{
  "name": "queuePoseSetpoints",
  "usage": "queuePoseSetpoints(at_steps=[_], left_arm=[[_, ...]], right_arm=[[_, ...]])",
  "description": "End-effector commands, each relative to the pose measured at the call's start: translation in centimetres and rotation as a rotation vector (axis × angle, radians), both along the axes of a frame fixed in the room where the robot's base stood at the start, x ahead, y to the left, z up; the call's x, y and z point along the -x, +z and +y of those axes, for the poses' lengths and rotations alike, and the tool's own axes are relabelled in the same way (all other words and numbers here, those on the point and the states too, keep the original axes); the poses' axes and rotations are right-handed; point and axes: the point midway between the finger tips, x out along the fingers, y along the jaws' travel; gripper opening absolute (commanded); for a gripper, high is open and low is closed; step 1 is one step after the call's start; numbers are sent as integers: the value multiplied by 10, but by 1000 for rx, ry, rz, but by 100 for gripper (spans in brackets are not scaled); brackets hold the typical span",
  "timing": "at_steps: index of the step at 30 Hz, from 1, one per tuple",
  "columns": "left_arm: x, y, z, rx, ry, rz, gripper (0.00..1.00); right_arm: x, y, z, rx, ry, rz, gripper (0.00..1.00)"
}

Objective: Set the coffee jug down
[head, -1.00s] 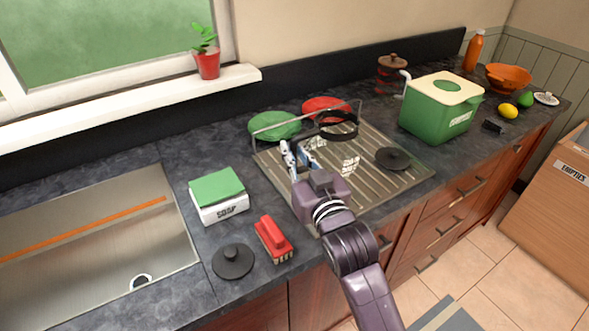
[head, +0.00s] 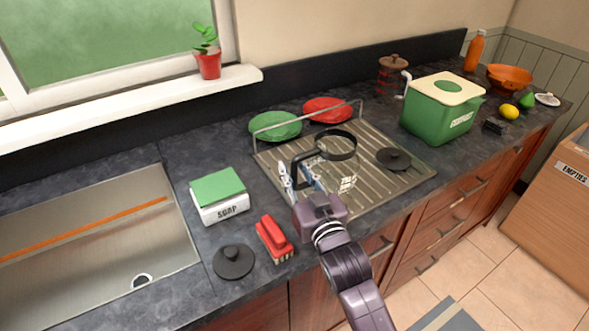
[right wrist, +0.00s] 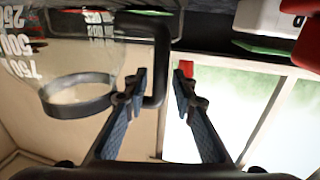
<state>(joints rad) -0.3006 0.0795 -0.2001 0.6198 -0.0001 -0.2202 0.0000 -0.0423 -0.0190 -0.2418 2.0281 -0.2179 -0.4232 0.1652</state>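The clear glass coffee jug (head: 340,158), with a black rim band, black handle and white markings, appears upright on the ribbed draining board (head: 405,178). My right gripper (head: 296,167) is at its handle, on the jug's left side in the head view. The two fingers are spread apart. In the right wrist view the jug (right wrist: 78,108) fills the upper left, and its black handle shows between the open fingertips of the right gripper (right wrist: 160,77), apart from the right finger. Its base contact is hard to see through the glass. My left gripper is out of view.
A black lid (head: 394,159) lies right of the jug. Green (head: 275,126) and red (head: 327,110) plates stand behind by a wire rail. A soap box (head: 220,197), red brush (head: 274,239) and another black lid (head: 233,262) are left. A green container (head: 436,117) stands right.

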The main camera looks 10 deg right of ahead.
Motion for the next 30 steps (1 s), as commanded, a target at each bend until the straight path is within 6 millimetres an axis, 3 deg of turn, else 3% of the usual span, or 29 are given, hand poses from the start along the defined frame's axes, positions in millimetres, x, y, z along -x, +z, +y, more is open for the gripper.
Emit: queuePoseSetpoints(at_steps=[10,13,24,30], left_arm=[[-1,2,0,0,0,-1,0],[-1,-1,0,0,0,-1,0],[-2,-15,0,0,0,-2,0],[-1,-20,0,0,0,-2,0]], right_arm=[[0,4,0,0,0,-2,29],[9,1,-1,0,0,1,29],[79,-1,-12,0,0,3,29],[107,0,-16,0,0,2,29]])
